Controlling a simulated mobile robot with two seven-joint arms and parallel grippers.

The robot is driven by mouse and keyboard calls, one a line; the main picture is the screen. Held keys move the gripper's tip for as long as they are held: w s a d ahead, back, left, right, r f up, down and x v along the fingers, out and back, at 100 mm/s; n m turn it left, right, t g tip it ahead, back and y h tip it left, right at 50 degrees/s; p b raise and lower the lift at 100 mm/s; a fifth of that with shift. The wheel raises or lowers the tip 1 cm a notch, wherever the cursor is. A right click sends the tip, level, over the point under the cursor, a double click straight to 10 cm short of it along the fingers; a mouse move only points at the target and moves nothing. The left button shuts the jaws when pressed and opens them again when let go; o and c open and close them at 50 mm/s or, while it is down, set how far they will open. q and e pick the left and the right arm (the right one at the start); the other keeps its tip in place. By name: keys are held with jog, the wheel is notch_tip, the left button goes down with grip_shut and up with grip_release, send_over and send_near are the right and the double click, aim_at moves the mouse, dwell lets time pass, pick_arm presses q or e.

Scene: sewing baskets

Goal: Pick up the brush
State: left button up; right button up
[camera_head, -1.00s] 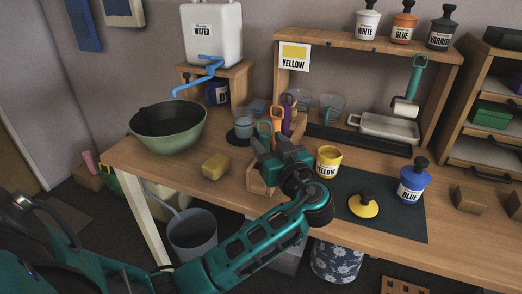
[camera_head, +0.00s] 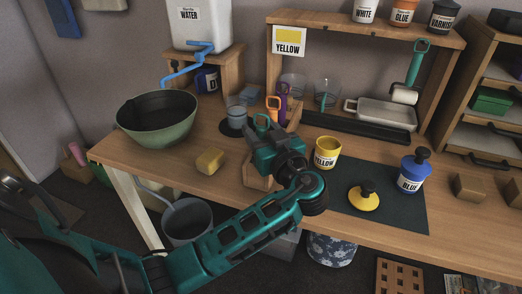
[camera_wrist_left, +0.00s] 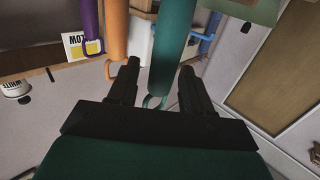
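Brushes with looped handles stand in a wooden holder (camera_head: 258,178) on the bench: a teal handle (camera_head: 262,121), an orange handle (camera_head: 272,106) and a purple handle (camera_head: 284,92). Their lower ends are hidden, so I cannot tell which is the brush meant. My left gripper (camera_head: 252,133) is at the holder, close to the teal handle. In the left wrist view, the left gripper (camera_wrist_left: 158,68) is open, with the teal handle (camera_wrist_left: 172,45) between or just beyond its fingers; contact is unclear. The orange handle (camera_wrist_left: 116,30) and purple handle (camera_wrist_left: 91,25) are beside it. The right gripper is not visible.
A yellow sponge (camera_head: 209,160) and green bowl (camera_head: 157,118) are left. A grey cup (camera_head: 237,112) stands behind the gripper.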

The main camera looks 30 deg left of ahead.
pick_arm(q)
grip_shut()
dwell(0.3)
